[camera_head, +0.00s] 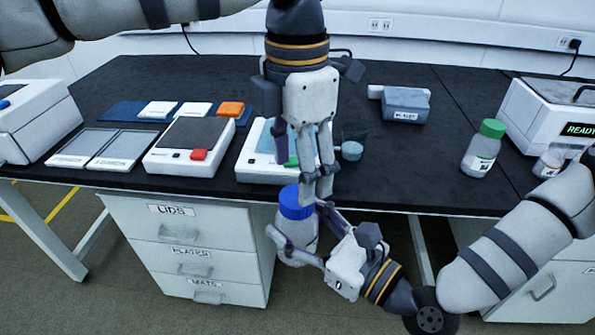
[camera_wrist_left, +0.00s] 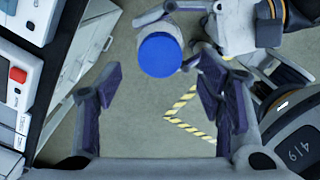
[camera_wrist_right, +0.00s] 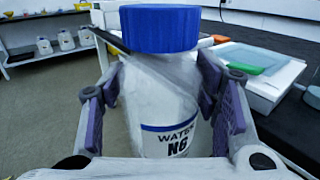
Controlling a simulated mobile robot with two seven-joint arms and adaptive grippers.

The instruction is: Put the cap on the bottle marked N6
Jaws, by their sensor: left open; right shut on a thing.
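The bottle marked N6 (camera_wrist_right: 160,105) is a clear white bottle with a "WATER N6" label. My right gripper (camera_head: 312,232) is shut around its body and holds it upright in front of the bench edge. The blue cap (camera_head: 297,202) sits on top of the bottle; I cannot tell how tightly it is seated. It also shows from above in the left wrist view (camera_wrist_left: 160,55). My left gripper (camera_head: 318,188) is open, pointing down close by the cap. In the left wrist view the cap lies ahead, between the two open fingers, with no visible grip on it.
A green-capped bottle (camera_head: 480,150) and a small bottle (camera_head: 548,163) stand at the bench's right, near a white device reading READY (camera_head: 530,115). Devices with a red button (camera_head: 185,148) and a green part line the left. Drawers (camera_head: 185,240) are below.

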